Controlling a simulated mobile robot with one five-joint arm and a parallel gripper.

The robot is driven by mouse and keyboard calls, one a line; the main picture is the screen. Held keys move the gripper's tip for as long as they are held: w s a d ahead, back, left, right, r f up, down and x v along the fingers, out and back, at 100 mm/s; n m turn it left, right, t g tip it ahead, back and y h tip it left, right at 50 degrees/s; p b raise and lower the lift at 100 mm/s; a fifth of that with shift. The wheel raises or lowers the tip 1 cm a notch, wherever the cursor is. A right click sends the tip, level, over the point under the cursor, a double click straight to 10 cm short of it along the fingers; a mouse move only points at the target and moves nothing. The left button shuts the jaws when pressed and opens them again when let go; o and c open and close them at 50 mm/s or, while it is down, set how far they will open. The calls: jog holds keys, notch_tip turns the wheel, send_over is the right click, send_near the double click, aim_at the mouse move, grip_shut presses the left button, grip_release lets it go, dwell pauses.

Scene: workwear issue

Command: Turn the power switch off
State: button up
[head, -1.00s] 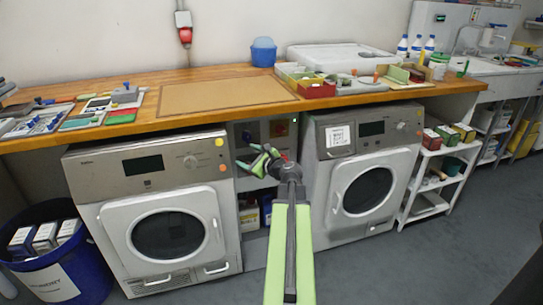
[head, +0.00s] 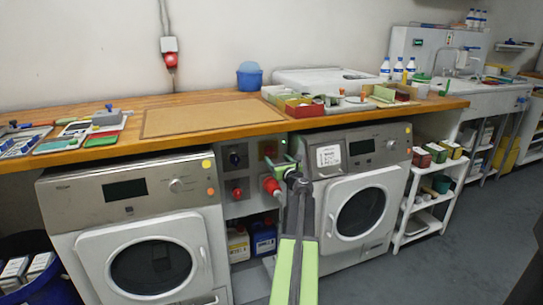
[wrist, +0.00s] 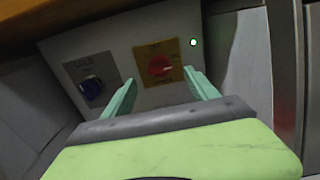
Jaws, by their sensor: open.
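A grey control panel (head: 234,174) sits between two washing machines under the worktop. It carries a red rotary switch on a yellow plate (wrist: 160,65), in the upper middle of the wrist view. In the head view this switch (head: 269,148) is partly hidden by my arm's end. Left of it is a dark blue knob (wrist: 92,89) on a grey plate whose label seems to read COLD; it also shows in the head view (head: 235,158). My gripper (wrist: 160,82) is open and empty, its green fingers either side of the red switch in the wrist view, apparently short of it.
Red sockets (head: 237,192) sit low on the panel. A small pale light (wrist: 193,42) is right of the yellow plate. The wooden worktop (head: 200,143) overhangs the panel. Washing machines (head: 140,235) flank it, and containers (head: 263,236) stand below.

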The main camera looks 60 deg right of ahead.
aim_at(271, 153)
jog(key=x, duration=0.5)
jog(key=shift+w+d, duration=0.2)
jog(key=shift+w, duration=0.1)
jog(key=shift+c, duration=0.3)
jog(key=c, duration=1.2)
jog(key=shift+d, duration=0.15)
jog(key=shift+c, duration=0.6)
jog(key=shift+s, duration=0.1)
